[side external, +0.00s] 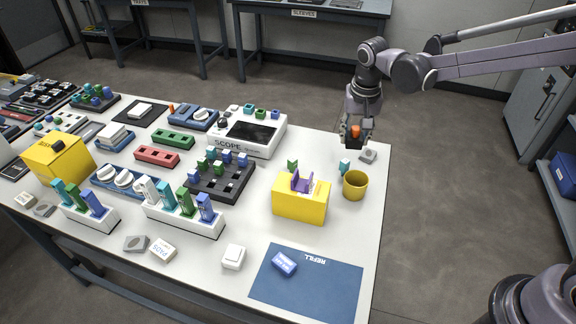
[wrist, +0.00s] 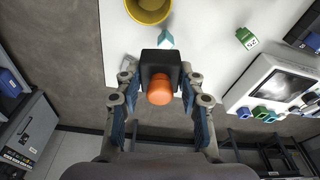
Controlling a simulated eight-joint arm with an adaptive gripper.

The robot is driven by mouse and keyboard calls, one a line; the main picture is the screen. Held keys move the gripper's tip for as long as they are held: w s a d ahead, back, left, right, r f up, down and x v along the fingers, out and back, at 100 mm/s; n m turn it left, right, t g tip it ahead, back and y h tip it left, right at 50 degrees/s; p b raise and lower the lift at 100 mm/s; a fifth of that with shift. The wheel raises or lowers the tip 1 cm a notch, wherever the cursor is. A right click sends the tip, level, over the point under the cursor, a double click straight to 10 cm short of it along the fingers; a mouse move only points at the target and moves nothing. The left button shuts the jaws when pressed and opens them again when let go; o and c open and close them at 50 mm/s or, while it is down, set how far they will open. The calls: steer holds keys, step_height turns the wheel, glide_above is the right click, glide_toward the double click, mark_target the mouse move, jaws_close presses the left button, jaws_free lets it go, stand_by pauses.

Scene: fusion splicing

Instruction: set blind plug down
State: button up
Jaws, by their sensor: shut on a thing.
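The blind plug, a black block with an orange round end, is held in my gripper (wrist: 158,72). In the wrist view the plug (wrist: 161,92) sits between the two fingers, its orange end facing the camera. In the side view the plug (side external: 355,131) shows as a small orange and dark spot in my gripper (side external: 355,143), which is shut on it near the table's far right corner. The plug appears to be above the table; the exact gap beneath it cannot be told.
Near the plug are a grey block (side external: 368,156), a small teal piece (side external: 345,167) and a yellow cup (side external: 355,186). A yellow box (side external: 299,205) with purple pieces stands nearer. The white scope unit (side external: 266,146) is to the left. The table's right edge is close.

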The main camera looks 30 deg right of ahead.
steer(key=s+a+f+n, duration=0.1)
steer(key=s+a, duration=0.3)
steer(key=s, duration=0.6)
steer(key=s+a+f+n, duration=0.1)
steer(key=s+a, duration=0.2)
steer(key=s, duration=0.8)
glide_above(334, 271)
steer(key=f, duration=0.6)
steer(key=shift+s+a+f, duration=0.1)
steer(key=shift+s+f, duration=0.2)
steer(key=shift+s, duration=0.05)
steer(key=shift+f, duration=2)
steer(key=shift+f, duration=0.15)
steer(key=o, duration=1.2)
steer(key=shift+c, duration=0.2)
